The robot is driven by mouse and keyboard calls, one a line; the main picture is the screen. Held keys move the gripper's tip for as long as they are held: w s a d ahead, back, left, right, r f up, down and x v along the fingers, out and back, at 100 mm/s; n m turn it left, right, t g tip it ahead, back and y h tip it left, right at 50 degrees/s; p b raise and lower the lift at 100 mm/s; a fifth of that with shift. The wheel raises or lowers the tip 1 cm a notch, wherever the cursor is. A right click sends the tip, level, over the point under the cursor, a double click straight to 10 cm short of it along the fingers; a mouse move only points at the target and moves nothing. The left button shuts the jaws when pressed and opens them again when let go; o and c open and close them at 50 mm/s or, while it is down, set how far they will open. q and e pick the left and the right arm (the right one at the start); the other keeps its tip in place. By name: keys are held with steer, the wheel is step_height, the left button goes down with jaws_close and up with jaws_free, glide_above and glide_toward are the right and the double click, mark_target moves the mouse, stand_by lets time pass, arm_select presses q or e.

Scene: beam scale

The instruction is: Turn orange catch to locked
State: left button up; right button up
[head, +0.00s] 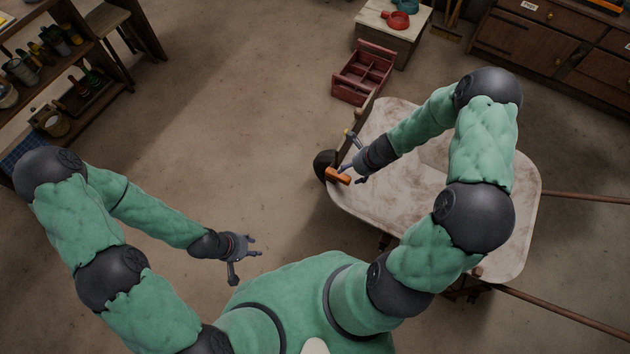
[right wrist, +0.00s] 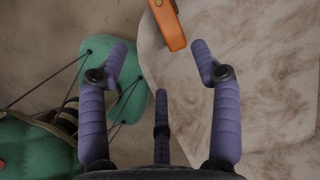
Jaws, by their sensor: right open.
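The orange catch (head: 338,176) is a short bar at the left edge of the pale, marbled board of the scale, near a dark round part. In the right wrist view the catch (right wrist: 168,24) lies at the top, slightly beyond the fingertips and right of centre. My right gripper (head: 353,157) is open and empty beside the catch; its purple fingers (right wrist: 160,58) are spread wide, with no contact visible. My left gripper (head: 249,262) hangs over bare floor at the lower left, apart from the scale, with its fingers spread and nothing between them. No lock marking is legible.
The marbled board (head: 400,215) lies under my right arm, with long rods (head: 590,198) running off right. A red divided crate (head: 362,74) and a small table (head: 405,45) stand behind. Shelves (head: 70,75) stand at far left. The floor between is clear.

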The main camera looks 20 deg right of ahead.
mark_target(339, 177)
steer(key=shift+w+m, duration=0.3)
steer(key=shift+m, duration=0.1)
steer(key=shift+w+f+t, duration=0.1)
steer(key=shift+t, duration=0.2)
steer(key=b+x, duration=0.5)
steer(key=x, duration=0.5)
steer(key=shift+f, duration=0.25)
arm_select(q)
steer(key=f, duration=0.5)
steer(key=shift+a+f, duration=0.25)
steer(key=shift+a, duration=0.1)
arm_select(e)
jaws_close()
